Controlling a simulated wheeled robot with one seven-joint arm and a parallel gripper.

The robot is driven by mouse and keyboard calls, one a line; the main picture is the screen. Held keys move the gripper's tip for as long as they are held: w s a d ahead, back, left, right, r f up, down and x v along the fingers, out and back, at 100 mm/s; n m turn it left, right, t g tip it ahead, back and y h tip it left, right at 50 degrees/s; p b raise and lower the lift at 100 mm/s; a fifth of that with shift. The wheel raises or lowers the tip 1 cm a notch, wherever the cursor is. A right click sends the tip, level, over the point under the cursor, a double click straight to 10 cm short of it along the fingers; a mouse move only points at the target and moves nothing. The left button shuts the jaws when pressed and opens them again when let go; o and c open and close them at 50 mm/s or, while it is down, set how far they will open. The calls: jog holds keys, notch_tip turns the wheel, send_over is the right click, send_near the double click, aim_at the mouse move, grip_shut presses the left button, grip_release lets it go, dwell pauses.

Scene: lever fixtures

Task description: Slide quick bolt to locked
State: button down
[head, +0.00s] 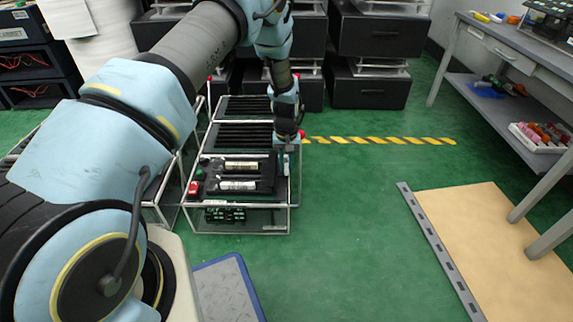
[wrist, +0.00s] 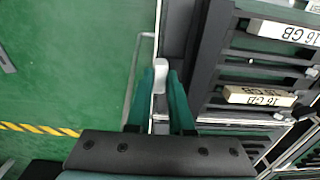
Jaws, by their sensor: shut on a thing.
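The fixture (head: 237,229) is a metal-framed stand with black racks on the green floor. The quick bolt shows in the wrist view as a small pale knob (wrist: 160,67) at the edge of the rack, with a thin rod near it. My gripper (wrist: 160,92) has its two teal fingers on either side of the knob and is shut on it. In the head view my gripper (head: 283,146) is at the right side of the fixture, and the bolt is too small to tell there. The bolt's catch cannot be made out.
Modules labelled 16 GB (wrist: 262,97) lie in the black rack beside my gripper. A red button (head: 194,188) is on the fixture's left. A workbench (head: 500,55) stands at the right. Green floor is free right of the fixture.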

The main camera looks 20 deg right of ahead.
aim_at(270, 167)
jog(key=a, duration=0.1)
jog(key=w+a+p, duration=0.1)
jog(key=a, duration=0.1)
jog(key=w+a+p, duration=0.1)
jog(key=shift+a+r, duration=0.15)
jog(key=shift+a, duration=0.1)
jog(key=shift+w+a, duration=0.15)
jog(key=shift+a, duration=0.1)
jog(key=c, duration=0.8)
grip_release()
notch_tip(270, 167, up, 10)
jog(key=p, duration=0.3)
jog(key=shift+r, duration=0.25)
